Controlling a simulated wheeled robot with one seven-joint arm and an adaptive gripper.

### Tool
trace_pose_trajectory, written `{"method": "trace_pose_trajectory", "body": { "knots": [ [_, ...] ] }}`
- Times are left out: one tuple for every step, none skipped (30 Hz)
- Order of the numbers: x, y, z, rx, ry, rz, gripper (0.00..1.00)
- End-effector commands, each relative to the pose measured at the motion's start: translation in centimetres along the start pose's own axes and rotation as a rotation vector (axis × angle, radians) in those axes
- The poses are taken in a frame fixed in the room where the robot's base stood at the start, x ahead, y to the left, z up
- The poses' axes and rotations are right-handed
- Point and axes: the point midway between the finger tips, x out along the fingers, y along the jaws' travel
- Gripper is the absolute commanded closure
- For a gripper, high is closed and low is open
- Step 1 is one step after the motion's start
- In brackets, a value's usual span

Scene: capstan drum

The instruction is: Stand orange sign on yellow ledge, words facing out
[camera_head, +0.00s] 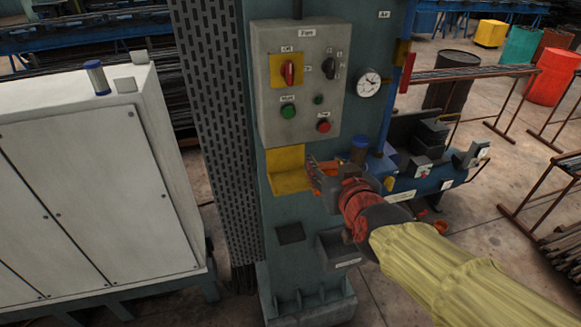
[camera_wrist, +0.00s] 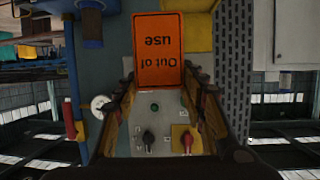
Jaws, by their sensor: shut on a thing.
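The orange sign (camera_wrist: 158,50) reads "Out of use" in black and sits between the fingertips of my gripper (camera_wrist: 160,78) in the wrist view. Its words face the wrist camera. They look upside down there, as does the control panel. In the head view my gripper (camera_head: 322,175) is shut on the sign, just right of the yellow ledge (camera_head: 290,182), and mostly hides the sign. The ledge is fixed to the green column below the panel. It also shows in the wrist view (camera_wrist: 199,32), beside the sign; I cannot tell whether they touch.
The grey control panel (camera_head: 300,90) with knobs and buttons is above the ledge. A grey bin (camera_head: 340,248) hangs below. A white cabinet (camera_head: 90,190) is at left.

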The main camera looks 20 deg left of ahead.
Motion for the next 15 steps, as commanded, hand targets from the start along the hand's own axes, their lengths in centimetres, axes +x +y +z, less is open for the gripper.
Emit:
{"method": "trace_pose_trajectory", "body": {
  "knots": [
    [-1.3,-1.0,-2.1,-0.006,0.004,-0.021,0.86],
    [-1.8,-1.5,-2.8,-0.01,0.005,-0.032,0.86],
    [-2.4,-2.1,-3.5,-0.016,0.003,-0.046,0.86],
    [-2.8,-2.5,-4.0,-0.018,0.002,-0.055,0.86],
    [-3.2,-2.9,-4.4,-0.021,0.002,-0.063,0.86],
    [-3.6,-3.2,-4.8,-0.025,0.001,-0.072,0.86],
    [-3.8,-3.5,-5.1,-0.027,0.0,-0.077,0.86],
    [-4.0,-3.7,-5.2,-0.03,0.0,-0.082,0.86],
    [-4.2,-3.9,-5.4,-0.031,-0.001,-0.087,0.86],
    [-4.1,-4.0,-5.5,-0.032,-0.001,-0.09,0.86],
    [-3.9,-4.1,-5.4,-0.033,-0.002,-0.092,0.86],
    [-3.5,-4.2,-5.3,-0.034,-0.003,-0.093,0.86],
    [-3.0,-4.3,-5.2,-0.034,-0.004,-0.093,0.86],
    [-2.4,-4.4,-5.1,-0.034,-0.003,-0.093,0.86],
    [-1.4,-4.5,-4.8,-0.034,-0.004,-0.093,0.86]
  ]
}}
